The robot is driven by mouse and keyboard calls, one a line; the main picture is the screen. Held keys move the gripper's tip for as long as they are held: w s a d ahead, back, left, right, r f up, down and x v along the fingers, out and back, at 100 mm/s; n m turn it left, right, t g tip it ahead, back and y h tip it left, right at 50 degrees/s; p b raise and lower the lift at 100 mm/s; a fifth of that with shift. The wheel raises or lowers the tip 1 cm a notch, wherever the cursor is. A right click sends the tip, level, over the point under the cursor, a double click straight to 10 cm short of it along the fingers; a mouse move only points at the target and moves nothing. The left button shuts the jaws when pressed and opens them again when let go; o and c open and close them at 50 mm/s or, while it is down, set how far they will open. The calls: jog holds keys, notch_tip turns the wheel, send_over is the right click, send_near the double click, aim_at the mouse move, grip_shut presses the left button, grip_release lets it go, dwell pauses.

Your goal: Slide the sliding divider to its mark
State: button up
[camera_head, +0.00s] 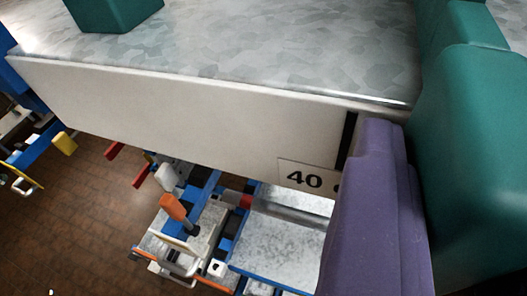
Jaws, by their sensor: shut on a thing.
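A teal block (470,130) with rounded edges runs front to back along the right side of a grey metal shelf top. I take it for the sliding divider; its right end is cut off by the frame. A purple finger, which I take for my gripper (372,205), rises at lower right against the teal block's left side. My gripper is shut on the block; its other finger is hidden. A black upright stripe (347,140), likely the mark, is on the white front panel just left of the purple finger.
The grey mottled shelf top (270,50) is clear in the middle. Another teal block (112,12) stands at its upper left. The white front panel (180,115) drops below its edge. Under it, a blue and white frame with an orange handle (176,209) stands over the brown floor.

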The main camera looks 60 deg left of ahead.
jog(key=shift+s+a+p, duration=0.45)
jog(key=shift+a+p, duration=0.15)
jog(key=shift+a, duration=0.15)
jog(key=shift+s+a+p, duration=0.4)
jog(key=shift+a+p, duration=0.15)
jog(key=shift+a, duration=0.2)
jog(key=o, duration=0.8)
jog(key=shift+o, duration=0.2)
jog(key=s+d+b, duration=0.1)
jog(key=s+d, duration=0.2)
jog(key=s, duration=0.3)
jog(key=shift+d, duration=0.3)
jog(key=shift+r, duration=0.1)
